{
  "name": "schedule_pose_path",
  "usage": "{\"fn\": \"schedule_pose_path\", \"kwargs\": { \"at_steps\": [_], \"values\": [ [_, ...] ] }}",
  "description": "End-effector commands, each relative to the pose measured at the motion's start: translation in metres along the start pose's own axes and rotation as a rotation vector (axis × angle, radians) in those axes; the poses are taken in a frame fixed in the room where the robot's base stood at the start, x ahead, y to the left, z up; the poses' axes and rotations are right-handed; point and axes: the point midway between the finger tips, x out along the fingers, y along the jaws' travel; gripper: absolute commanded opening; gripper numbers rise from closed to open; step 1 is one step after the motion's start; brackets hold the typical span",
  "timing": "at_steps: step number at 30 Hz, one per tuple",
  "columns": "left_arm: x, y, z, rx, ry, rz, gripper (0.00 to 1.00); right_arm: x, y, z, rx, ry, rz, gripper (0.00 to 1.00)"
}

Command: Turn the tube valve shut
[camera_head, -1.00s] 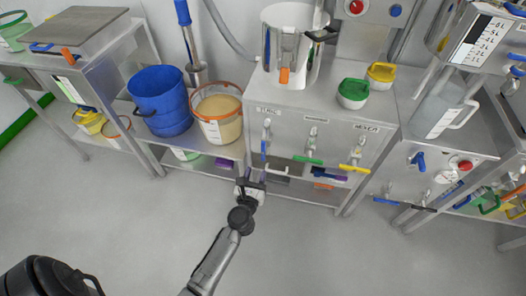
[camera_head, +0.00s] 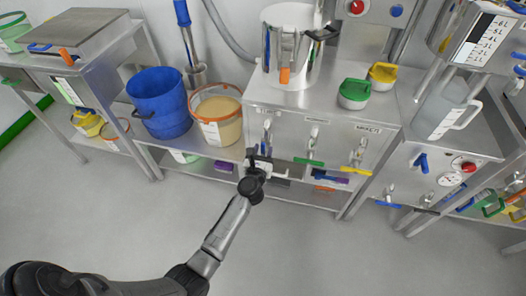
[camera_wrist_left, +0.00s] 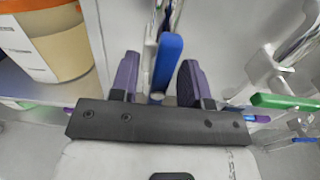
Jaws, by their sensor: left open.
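A valve (camera_head: 267,125) with a blue lever handle (camera_wrist_left: 167,60) is on the front of the steel cabinet (camera_head: 338,145), at its left. The handle hangs roughly downward. My left gripper (camera_head: 261,154) is at the cabinet front, over the handle, and hides most of it in the head view. In the left wrist view, the purple-padded fingers of this gripper (camera_wrist_left: 158,84) are open, one on each side of the blue handle, with gaps visible. Two other valves beside it have a green handle (camera_head: 308,161) and a yellow handle (camera_head: 354,170). My right gripper is not in view.
A bucket of beige material (camera_head: 218,120) and a blue bucket (camera_head: 160,103) stand on the low shelf left of the cabinet. The floor in front is clear.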

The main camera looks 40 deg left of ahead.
Motion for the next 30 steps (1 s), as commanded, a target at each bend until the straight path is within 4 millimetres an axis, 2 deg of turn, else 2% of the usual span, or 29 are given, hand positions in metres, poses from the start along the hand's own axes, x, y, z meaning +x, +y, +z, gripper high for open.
{"fn": "schedule_pose_path", "kwargs": {
  "at_steps": [4, 17, 25, 30],
  "values": [
    [0.0000, 0.0000, 0.0002, 0.000, 0.000, 0.000, 0.43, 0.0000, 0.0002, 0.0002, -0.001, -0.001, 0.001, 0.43],
    [-0.0002, 0.0000, 0.0002, 0.000, 0.000, 0.000, 0.01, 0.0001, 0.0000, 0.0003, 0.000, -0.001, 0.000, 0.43],
    [-0.0003, -0.0004, 0.0008, 0.022, 0.000, 0.000, 0.00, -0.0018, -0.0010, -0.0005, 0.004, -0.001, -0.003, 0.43],
    [-0.0003, -0.0014, 0.0020, 0.102, 0.000, 0.000, 0.00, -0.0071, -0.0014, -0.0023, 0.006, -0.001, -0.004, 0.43]
  ]
}}
